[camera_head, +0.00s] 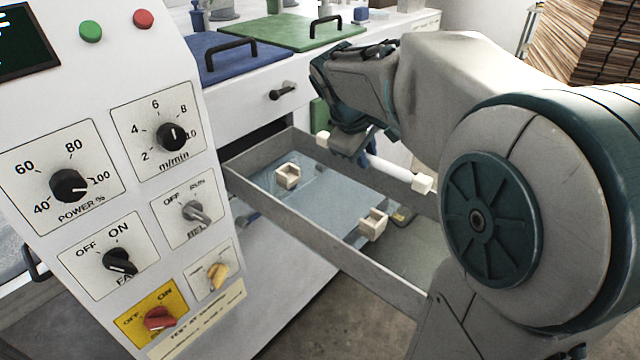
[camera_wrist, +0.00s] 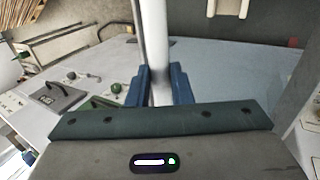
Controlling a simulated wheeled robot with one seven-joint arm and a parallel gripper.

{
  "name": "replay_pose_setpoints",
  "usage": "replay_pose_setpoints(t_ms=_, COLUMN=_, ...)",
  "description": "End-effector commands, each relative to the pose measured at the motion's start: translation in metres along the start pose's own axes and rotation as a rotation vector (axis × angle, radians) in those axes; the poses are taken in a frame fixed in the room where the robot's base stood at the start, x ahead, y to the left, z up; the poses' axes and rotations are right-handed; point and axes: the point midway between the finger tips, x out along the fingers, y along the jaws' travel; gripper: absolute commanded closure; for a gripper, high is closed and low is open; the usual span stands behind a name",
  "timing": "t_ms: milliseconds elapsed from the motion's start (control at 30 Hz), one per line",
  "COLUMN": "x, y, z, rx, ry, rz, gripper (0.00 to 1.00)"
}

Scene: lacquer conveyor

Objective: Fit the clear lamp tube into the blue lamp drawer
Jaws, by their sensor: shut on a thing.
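The lamp tube (camera_head: 388,170) is a pale, slim rod with cream end caps. My gripper (camera_head: 350,152) is shut on it and holds it over the far side of the open drawer (camera_head: 300,224). In the wrist view the tube (camera_wrist: 158,45) runs up the picture between my blue fingers (camera_wrist: 158,88). The drawer has grey walls and a pale blue floor. Inside stand two cream holders, one at the left (camera_head: 288,176) and one at the right (camera_head: 373,224), both empty. The tube is apart from both. My fingertips are partly hidden in the head view.
A white control panel (camera_head: 110,200) with knobs stands close at the left. Behind the drawer is a white cabinet with a blue lid (camera_head: 235,60) and a green lid (camera_head: 290,32), both with black handles. Stacked boards (camera_head: 590,45) stand at the back right.

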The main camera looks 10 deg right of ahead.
Motion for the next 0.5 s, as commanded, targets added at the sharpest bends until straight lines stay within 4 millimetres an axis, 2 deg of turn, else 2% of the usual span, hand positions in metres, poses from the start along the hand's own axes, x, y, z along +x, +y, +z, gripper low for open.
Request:
replay_pose_setpoints(t_ms=100, x=0.007, y=-0.022, z=-0.022, rx=-0.004, ry=-0.004, rz=-0.002, gripper=1.0)
replay_pose_setpoints(t_ms=300, x=0.018, y=-0.055, z=-0.053, rx=0.0, ry=-0.004, rz=-0.002, gripper=1.0)
replay_pose_setpoints(t_ms=500, x=0.024, y=-0.069, z=-0.066, rx=0.003, ry=-0.004, rz=0.0, gripper=1.0)
